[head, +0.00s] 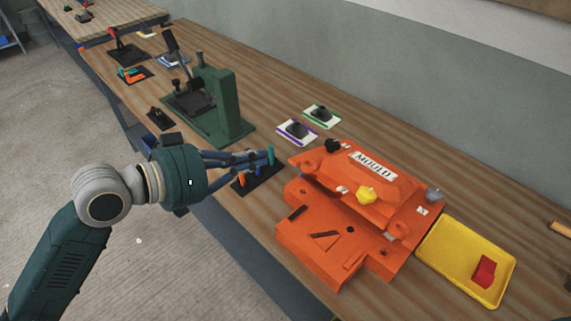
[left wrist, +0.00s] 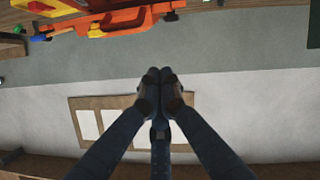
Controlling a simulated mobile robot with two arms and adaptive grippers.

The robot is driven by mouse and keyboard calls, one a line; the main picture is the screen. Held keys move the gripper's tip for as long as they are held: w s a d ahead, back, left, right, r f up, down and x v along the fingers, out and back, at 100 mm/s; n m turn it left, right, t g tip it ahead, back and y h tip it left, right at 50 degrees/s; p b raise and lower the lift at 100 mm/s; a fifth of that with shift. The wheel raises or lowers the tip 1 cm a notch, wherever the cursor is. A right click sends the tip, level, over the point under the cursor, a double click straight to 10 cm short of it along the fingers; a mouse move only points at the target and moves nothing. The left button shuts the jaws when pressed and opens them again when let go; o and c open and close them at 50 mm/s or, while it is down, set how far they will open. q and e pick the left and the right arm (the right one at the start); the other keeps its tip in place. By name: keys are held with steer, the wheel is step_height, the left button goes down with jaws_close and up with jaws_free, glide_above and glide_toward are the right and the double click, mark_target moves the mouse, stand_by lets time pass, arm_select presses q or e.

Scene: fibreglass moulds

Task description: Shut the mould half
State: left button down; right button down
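The orange mould (head: 330,240) stands on the bench at the centre right. Its upper half (head: 385,180), with a "MOULD" label and a yellow knob (head: 366,195), looks tilted up at the back, and the front of the lower part is exposed. Orange parts also show upside down at the top of the left wrist view (left wrist: 125,20). My left gripper (head: 268,158) is left of the mould, apart from it as far as I can tell. In the left wrist view its fingers (left wrist: 159,75) meet at the tips with nothing visible between them. My right gripper is not in view.
A yellow tray (head: 440,262) with a red piece (head: 484,271) lies right of the mould. A dark mat (head: 258,180) with small coloured tools is by my left gripper. A green press (head: 225,105) stands behind, and two cards (head: 297,131) with dark items lie farther back.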

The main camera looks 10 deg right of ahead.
arm_select(q)
steer(key=w+d+f+p, duration=0.3)
steer(key=d+f, duration=0.3)
steer(key=d, duration=0.2)
steer(key=shift+w+d+f+p, duration=0.15)
steer(key=shift+d+f+p, duration=0.2)
steer(key=shift+p, duration=0.35)
steer(key=shift+f, duration=0.1)
steer(key=s+a+f+h+b, duration=0.1)
steer(key=s+a+f+b, duration=0.1)
steer(key=f+b, duration=1)
steer(key=shift+a+t+b, duration=0.4)
steer(key=shift+a+b, duration=0.1)
steer(key=shift+b, duration=0.4)
steer(key=shift+s+r, duration=0.1)
